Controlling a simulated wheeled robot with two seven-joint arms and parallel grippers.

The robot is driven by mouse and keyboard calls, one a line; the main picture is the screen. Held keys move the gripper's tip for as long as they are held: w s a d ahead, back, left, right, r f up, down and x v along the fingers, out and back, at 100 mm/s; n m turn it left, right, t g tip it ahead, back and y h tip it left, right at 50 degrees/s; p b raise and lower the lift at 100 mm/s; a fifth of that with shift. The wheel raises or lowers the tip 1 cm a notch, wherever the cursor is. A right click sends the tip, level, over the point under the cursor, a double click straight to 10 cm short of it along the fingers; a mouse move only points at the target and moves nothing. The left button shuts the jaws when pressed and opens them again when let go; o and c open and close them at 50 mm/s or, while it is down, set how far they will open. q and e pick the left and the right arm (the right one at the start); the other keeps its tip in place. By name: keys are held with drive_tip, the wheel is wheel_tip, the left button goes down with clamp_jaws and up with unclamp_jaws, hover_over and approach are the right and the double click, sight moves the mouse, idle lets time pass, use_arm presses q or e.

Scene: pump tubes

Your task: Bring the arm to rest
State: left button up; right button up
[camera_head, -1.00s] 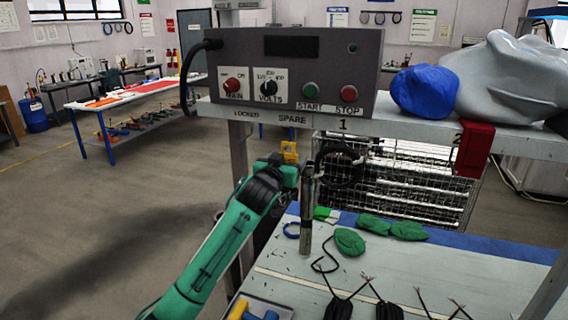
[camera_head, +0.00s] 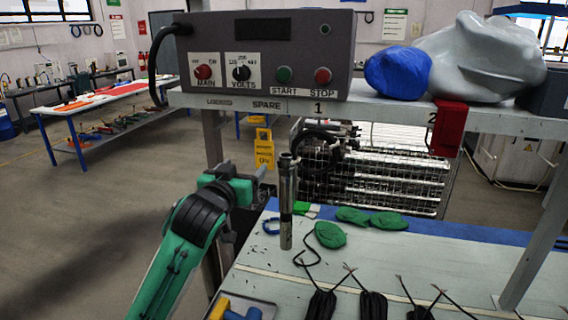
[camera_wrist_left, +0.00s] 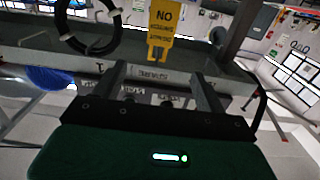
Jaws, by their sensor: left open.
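My left gripper (camera_head: 256,178) is at the end of the green arm in the head view, just below the yellow tag and left of the pump tube. In the left wrist view my left gripper (camera_wrist_left: 160,72) has its two dark fingers wide apart with nothing between them. My right gripper is not in view.
The shelf (camera_head: 400,112) carries a control box (camera_head: 265,60), a blue bundle (camera_head: 397,75) and a grey bag (camera_head: 475,60). A red item (camera_head: 450,128) hangs on its edge. Green cloths (camera_head: 330,235) and black cable bundles (camera_head: 372,305) lie on the bench (camera_head: 420,262). Floor is clear on the left.

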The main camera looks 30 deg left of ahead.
use_arm(q)
drive_tip(key=s+d+f+m+g+h, duration=0.1)
drive_tip(key=s+d+f+g, duration=0.15)
drive_tip(key=f, duration=0.55)
drive_tip(key=s+d+f+m+g+h, duration=0.1)
drive_tip(key=s+d+f+g, duration=0.15)
drive_tip(key=f, duration=0.55)
drive_tip(key=s+d+f+g, duration=0.1)
drive_tip(key=s+d+f, duration=0.15)
drive_tip(key=f, duration=0.45)
drive_tip(key=s+d+f+m+g+h, duration=0.1)
drive_tip(key=s+d+f+g, duration=0.35)
drive_tip(key=s+f, duration=0.5)
drive_tip(key=s+d+f+m+g+h, duration=0.25)
drive_tip(key=s+d+f, duration=0.35)
drive_tip(key=s, duration=0.6)
wheel_tip(320, 180, down, 34)
drive_tip(key=s+a+g, duration=0.1)
drive_tip(key=s+g, duration=0.1)
drive_tip(key=s+a+f, duration=0.1)
drive_tip(key=s+f, duration=0.8)
drive_tip(key=s+a+f+g+y, duration=0.1)
drive_tip(key=s+a+f, duration=0.1)
drive_tip(key=s+f, duration=0.7)
drive_tip(key=shift+s+a, duration=0.3)
